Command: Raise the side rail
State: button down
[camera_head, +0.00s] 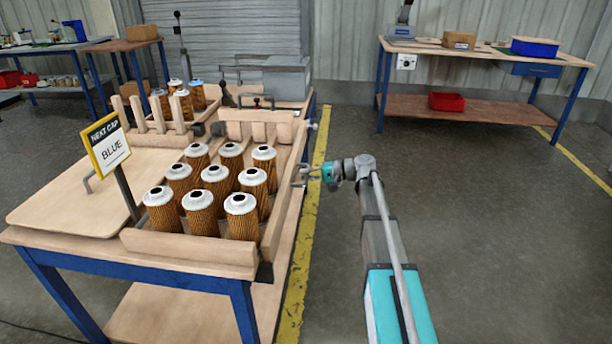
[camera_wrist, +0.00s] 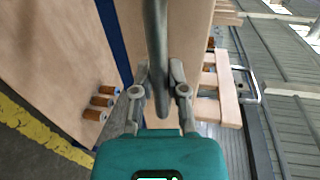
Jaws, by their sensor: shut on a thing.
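The side rail (camera_head: 284,205) is a long pale wooden board along the right edge of the cartridge table in the head view. My gripper (camera_head: 301,174) reaches it from the right, about midway along its outer side. In the wrist view, my gripper (camera_wrist: 161,78) has its two grey fingers on either side of a grey round bar (camera_wrist: 155,30) and is shut on it. The bar looks like the rail's handle and runs in front of a pale wooden board. How the bar joins the board is hidden.
Several amber cartridges with white caps (camera_head: 214,174) stand left of the rail. A sign reading "NEXT CAP BLUE" (camera_head: 109,145) stands at the table's left. The floor right of the yellow line (camera_head: 310,220) is clear around my arm. A workbench (camera_head: 485,55) stands at the back right.

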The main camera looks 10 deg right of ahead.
aim_at(294, 168)
jog(key=shift+r+p, duration=1.6)
jog(key=shift+r, duration=0.15)
jog(key=shift+w, duration=0.1)
jog(key=c, duration=0.6)
grip_release()
jog(key=shift+c, duration=0.2)
jog(key=shift+f, duration=0.2)
